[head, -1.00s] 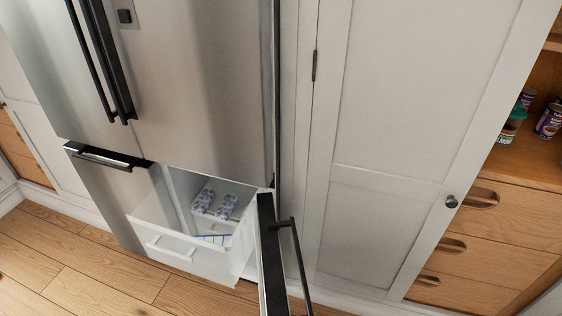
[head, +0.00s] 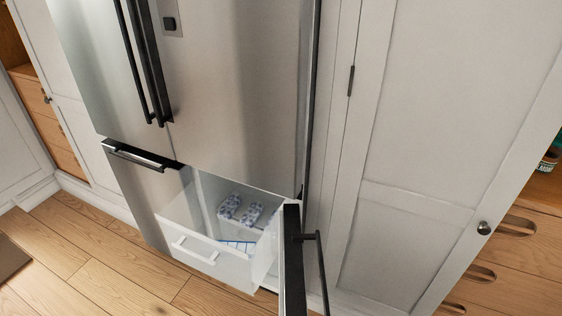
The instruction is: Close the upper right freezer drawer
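The upper right freezer drawer (head: 200,252) is a white, part-translucent drawer with a pale bar handle (head: 193,250). It is pulled out from the lower right compartment of the steel fridge (head: 235,90). Patterned blue-and-white packages (head: 240,210) and a blue-striped item (head: 237,246) lie in it. The lower right freezer door (head: 292,262) stands swung open to the right of the drawer, its dark edge and black handle (head: 318,270) towards me. Neither gripper shows in the head view.
The lower left freezer door (head: 140,170) is shut. A tall white cabinet door (head: 410,130) with a round knob stands right of the fridge, with wooden drawers (head: 505,250) beyond it.

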